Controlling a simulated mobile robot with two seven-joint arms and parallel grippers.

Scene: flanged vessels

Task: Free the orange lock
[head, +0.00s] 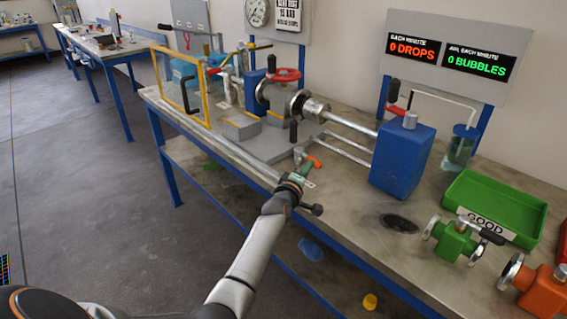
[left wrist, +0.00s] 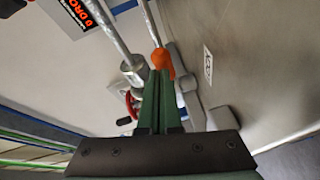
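The orange lock (head: 315,161) is a small orange piece at the front edge of the grey plate, below the steel rods. My left gripper (head: 306,169) reaches in to it from the front, and its green fingers meet it at their tips. In the left wrist view, the fingers (left wrist: 159,84) lie close together with the orange lock (left wrist: 162,61) at their tips. They look shut on it, though the contact itself is partly hidden. My right gripper is in neither view.
A blue block (head: 402,158) stands right of the lock, with steel rods running to the flanged vessel (head: 314,108). A red handwheel (head: 284,75) and yellow frame (head: 181,85) stand left. A green tray (head: 485,185) and green valve (head: 455,243) are at right. Bare table lies in front.

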